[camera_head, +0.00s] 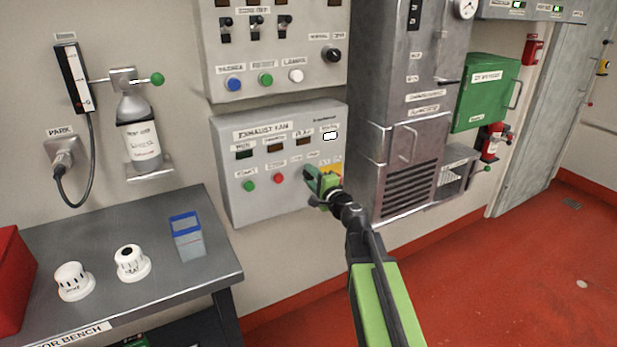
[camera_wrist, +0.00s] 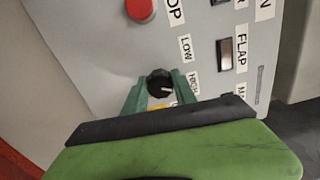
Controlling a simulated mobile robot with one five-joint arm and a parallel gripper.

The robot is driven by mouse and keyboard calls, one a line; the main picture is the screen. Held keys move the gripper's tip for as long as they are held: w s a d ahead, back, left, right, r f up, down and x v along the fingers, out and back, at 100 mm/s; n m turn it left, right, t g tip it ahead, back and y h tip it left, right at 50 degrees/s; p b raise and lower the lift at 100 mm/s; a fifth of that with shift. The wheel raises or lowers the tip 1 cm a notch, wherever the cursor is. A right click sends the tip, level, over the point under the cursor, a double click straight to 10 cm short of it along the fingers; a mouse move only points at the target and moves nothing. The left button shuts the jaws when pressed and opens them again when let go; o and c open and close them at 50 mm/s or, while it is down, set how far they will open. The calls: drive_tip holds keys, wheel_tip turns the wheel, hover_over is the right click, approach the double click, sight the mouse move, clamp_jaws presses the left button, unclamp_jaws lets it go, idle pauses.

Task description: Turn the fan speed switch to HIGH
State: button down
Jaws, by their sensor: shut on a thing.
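The exhaust fan panel (camera_head: 240,200) hangs on the wall in the head view. My gripper (camera_head: 321,184) is at its lower right part and hides the fan speed switch there. In the wrist view the switch is a round black knob (camera_wrist: 157,80) with a short white mark. My green fingers (camera_wrist: 160,92) stand on either side of it and are shut on it. The LOW label (camera_wrist: 185,48) and the HIGH label (camera_wrist: 193,84) are printed beside the knob. The white mark points to the right of the picture, roughly toward HIGH.
A red STOP button (camera_wrist: 140,8) is near the knob; a green button (camera_head: 250,186) is farther left. A grey cabinet (camera_head: 410,150) stands just right of the panel. A bench (camera_head: 150,285) with white knobs stands at lower left.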

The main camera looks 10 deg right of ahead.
drive_tip(key=shift+d, duration=0.15)
drive_tip(key=c, duration=1)
unclamp_jaws()
